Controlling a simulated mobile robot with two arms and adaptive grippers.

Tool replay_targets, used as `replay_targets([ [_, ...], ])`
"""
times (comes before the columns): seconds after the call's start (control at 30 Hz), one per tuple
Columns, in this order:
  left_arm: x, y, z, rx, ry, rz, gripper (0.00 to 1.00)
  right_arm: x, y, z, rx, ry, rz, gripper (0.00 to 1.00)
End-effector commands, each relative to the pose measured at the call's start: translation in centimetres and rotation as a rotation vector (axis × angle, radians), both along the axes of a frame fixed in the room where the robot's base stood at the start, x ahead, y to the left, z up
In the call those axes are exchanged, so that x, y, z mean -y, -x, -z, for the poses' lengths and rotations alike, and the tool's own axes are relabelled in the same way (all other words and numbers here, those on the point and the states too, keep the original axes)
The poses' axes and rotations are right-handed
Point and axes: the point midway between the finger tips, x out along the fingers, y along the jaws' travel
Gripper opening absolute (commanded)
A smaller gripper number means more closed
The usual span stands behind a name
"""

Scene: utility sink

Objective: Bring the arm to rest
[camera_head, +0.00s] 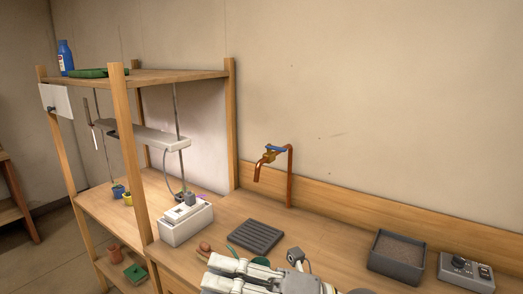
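My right gripper (215,272) and part of its white and grey arm show at the bottom centre, cut off by the lower edge of the view. It is low over the front of the wooden counter (226,212), in front of the dark grid tray (256,236). The frame does not show clearly whether its fingers are open or shut, and I see nothing clearly held. My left gripper is not in view.
A brown rounded object (205,247) and a partly hidden green item (261,262) lie by the gripper. A white box (186,224), copper tap (289,178), soil-filled grey bin (397,272) and control box (466,270) stand on the counter. A shelf post (129,150) rises at left.

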Motion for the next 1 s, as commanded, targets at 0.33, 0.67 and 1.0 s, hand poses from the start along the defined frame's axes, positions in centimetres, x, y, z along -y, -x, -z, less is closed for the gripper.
replay_targets([
  [0.33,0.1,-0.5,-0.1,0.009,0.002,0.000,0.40,10.2,-6.8,-2.6,-0.487,-0.617,0.410,0.28],
  [0.67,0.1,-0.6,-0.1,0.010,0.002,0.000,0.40,21.8,-9.5,10.1,-1.088,-0.935,0.910,0.28],
  [1.0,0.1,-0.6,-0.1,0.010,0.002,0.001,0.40,27.0,0.7,27.9,-1.789,-0.925,1.420,0.28],
])
